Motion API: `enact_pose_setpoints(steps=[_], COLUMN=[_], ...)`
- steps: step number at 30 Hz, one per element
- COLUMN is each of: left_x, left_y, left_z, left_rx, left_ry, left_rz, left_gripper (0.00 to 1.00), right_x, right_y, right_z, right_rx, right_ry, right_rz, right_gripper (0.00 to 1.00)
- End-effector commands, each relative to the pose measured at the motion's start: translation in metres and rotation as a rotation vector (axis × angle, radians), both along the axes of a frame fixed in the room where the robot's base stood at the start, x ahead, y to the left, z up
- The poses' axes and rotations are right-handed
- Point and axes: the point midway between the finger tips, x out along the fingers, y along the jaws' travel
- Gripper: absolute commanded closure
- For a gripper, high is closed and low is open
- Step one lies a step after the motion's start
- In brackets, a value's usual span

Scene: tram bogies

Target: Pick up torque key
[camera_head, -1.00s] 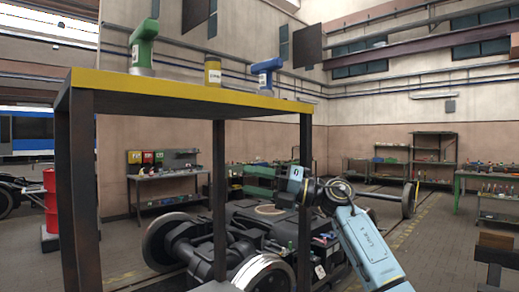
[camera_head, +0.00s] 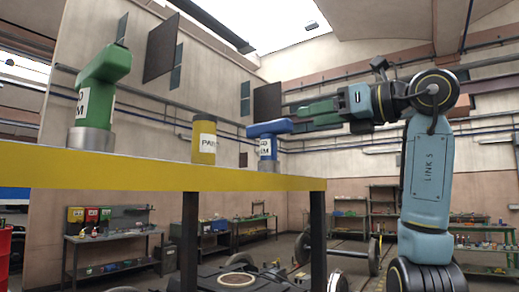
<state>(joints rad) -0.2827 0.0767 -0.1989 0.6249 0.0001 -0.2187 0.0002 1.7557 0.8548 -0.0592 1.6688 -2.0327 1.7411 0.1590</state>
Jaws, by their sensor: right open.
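A green torque key (camera_head: 104,72) with a white label and a grey round base stands upright on the yellow-edged shelf (camera_head: 150,174) at the left. A blue torque key (camera_head: 268,142) stands upright near the shelf's right end, its label showing a number and "M". My right gripper (camera_head: 300,116), with green fingers, comes in from the right at the height of the blue key's head. Its jaws are open and empty, with the tips close to the head; I cannot tell whether they touch. My left gripper is out of view.
A dark post (camera_head: 318,240) holds up the shelf's right end. A workbench (camera_head: 110,250) with coloured bins is behind at the left.

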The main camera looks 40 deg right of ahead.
Motion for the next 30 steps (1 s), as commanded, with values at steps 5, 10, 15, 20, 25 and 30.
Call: enact_pose_setpoints(steps=[5, 10, 15, 20, 25, 30], left_x=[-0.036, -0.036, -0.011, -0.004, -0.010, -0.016], left_y=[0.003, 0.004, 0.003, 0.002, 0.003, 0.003], left_z=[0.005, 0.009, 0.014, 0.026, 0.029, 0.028], left_rx=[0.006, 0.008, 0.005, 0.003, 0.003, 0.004], left_ry=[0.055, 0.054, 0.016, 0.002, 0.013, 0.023], left_rz=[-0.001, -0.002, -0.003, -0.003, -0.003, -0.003], left_gripper=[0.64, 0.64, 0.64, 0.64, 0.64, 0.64], right_x=[0.037, 0.057, 0.069, 0.094, 0.111, 0.113], right_y=[0.010, 0.014, 0.015, 0.015, 0.019, 0.019], right_z=[0.000, 0.000, 0.001, 0.003, 0.002, 0.001], right_rx=[0.001, 0.000, 0.001, 0.003, 0.000, 0.001], right_ry=[0.005, 0.003, 0.002, 0.005, 0.003, 0.001], right_rz=[0.006, 0.005, 0.006, 0.008, 0.006, 0.004], right_gripper=[0.47, 0.47, 0.47, 0.47, 0.47, 0.47])
